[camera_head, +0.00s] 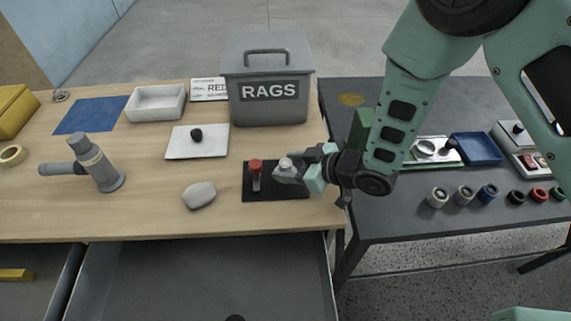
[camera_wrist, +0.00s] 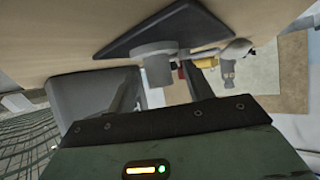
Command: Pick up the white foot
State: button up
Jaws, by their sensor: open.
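The white foot (camera_head: 286,166), a small pale grey-white piece, stands on a black plate (camera_head: 275,191) near the right end of the wooden table. A red-topped piece (camera_head: 255,167) stands to its left on the same plate. My gripper (camera_head: 300,172) comes in from the right, low beside the white foot, and partly covers it. In the wrist view my gripper (camera_wrist: 160,90) is open. A pale grey cylinder (camera_wrist: 157,72), seemingly the white foot, shows between the two fingers; contact cannot be told. The black plate (camera_wrist: 180,30) shows beyond it.
A grey RAGS bin (camera_head: 268,105) stands behind the plate. A grey rounded lump (camera_head: 199,195) lies to the left, and a grey jointed pipe piece (camera_head: 100,165) farther left. A dark table (camera_head: 420,210) with several small cylinders lies right. An open drawer (camera_head: 200,280) is below the front edge.

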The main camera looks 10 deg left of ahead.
jog(key=shift+x, duration=0.8)
jog(key=c, duration=1.1)
jog(key=shift+r, duration=0.15)
